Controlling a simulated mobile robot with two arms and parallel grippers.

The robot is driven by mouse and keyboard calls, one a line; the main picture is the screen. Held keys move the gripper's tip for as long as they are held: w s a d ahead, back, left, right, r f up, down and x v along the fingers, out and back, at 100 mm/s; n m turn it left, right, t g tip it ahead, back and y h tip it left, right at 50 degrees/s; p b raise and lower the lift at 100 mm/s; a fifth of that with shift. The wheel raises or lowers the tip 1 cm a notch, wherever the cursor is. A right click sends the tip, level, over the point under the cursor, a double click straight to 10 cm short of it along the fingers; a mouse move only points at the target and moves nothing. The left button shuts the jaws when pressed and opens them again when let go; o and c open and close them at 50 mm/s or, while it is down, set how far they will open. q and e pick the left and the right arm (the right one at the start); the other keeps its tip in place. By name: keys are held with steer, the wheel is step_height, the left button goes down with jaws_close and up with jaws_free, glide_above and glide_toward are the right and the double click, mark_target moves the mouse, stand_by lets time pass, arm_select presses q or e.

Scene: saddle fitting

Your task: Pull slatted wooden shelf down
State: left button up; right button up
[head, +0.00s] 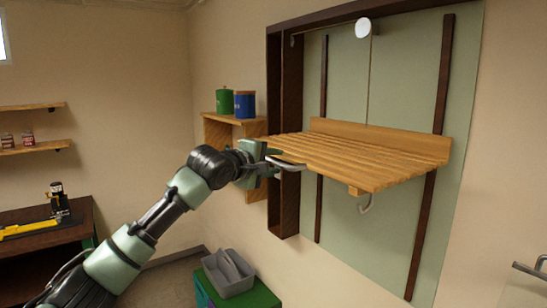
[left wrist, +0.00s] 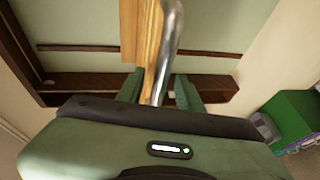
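The slatted wooden shelf (head: 365,160) sticks out roughly level from a pale green wall panel (head: 395,75). My left gripper (head: 270,163) is at that left corner. In the left wrist view, my left gripper's two fingers (left wrist: 160,92) stand apart, with the metal handle (left wrist: 170,40) running between them and gaps visible on both sides. The shelf's wooden edge (left wrist: 150,42) lies just beyond. My right gripper does not show.
A dark wooden frame (head: 274,120) and vertical rails (head: 430,150) border the panel. A small wall shelf (head: 222,119) with green and blue canisters stands behind my left arm. Below is a green cabinet (head: 262,296) with a grey caddy (head: 228,272). A workbench (head: 45,238) is at left.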

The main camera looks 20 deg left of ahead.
arm_select(q)
steer(key=shift+s+r, duration=0.1)
steer(key=shift+s, duration=0.05)
jaws_close()
stand_by(1.3)
